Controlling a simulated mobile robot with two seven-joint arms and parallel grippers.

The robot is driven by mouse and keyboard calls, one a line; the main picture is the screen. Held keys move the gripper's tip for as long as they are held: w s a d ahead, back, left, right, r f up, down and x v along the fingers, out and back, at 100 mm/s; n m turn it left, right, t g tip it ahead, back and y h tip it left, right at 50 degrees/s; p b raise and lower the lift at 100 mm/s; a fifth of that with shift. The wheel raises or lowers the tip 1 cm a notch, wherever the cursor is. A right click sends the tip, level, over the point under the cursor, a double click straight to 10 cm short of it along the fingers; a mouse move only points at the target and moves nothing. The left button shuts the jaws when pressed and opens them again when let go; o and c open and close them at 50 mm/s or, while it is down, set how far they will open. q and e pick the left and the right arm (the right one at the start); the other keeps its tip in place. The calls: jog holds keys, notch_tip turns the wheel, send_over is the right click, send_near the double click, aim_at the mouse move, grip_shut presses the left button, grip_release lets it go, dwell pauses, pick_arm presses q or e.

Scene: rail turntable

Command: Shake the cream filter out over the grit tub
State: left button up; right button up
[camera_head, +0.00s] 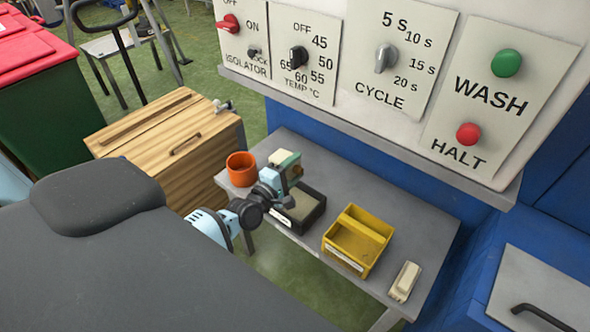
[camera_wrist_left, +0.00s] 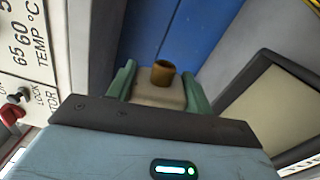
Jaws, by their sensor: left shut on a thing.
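My left gripper (camera_head: 287,163) is shut on a cream piece with a round brown end, which I take for the cream filter (camera_wrist_left: 160,93). In the left wrist view the filter's cream body sits between the green fingers (camera_wrist_left: 158,88), with the brown end pointing away. Neither tub's label is readable, so I cannot tell which is the grit tub. My right gripper is not in view.
The tubs stand on a grey table (camera_head: 425,232). An orange pot (camera_head: 241,169) is at its left end and a cream block (camera_head: 404,281) at its right. A control panel (camera_head: 400,80) overhangs the back. A wooden cabinet (camera_head: 165,140) stands to the left.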

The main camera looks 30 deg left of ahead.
aim_at(280, 155)
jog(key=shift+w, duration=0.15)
